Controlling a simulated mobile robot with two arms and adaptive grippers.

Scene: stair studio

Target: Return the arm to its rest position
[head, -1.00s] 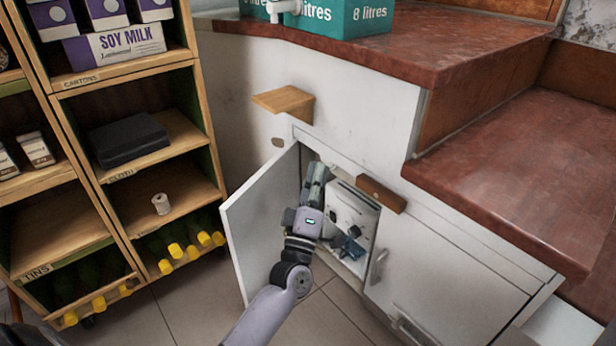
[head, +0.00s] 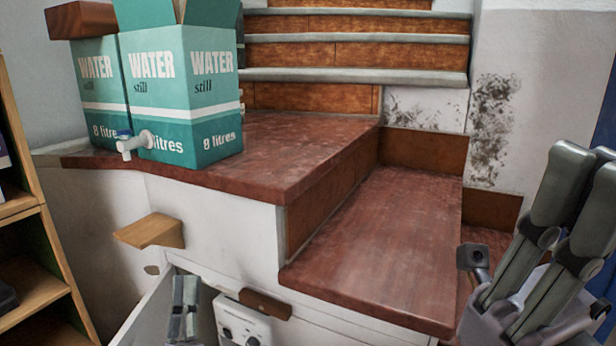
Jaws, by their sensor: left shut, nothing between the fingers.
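My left gripper (head: 184,283) shows at the bottom left, its two grey-green fingers upright and closed together, with nothing between them. It is at the opening of the low cupboard, between the open white door (head: 148,312) and a white appliance with knobs (head: 240,322). Its wrist and arm are below the picture edge. I cannot tell how far inside the opening the fingers are. My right gripper (head: 585,170) is large and close at the right edge, its fingers pointing up. They are side by side and partly cut off, so their opening is unclear.
Teal water boxes (head: 200,95), one with a tap, stand on the red-brown step top (head: 300,150). A lower step top (head: 390,240) is bare. Wooden handles (head: 150,231) (head: 266,304) stick out of the white front. A shelf (head: 30,285) stands at the left.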

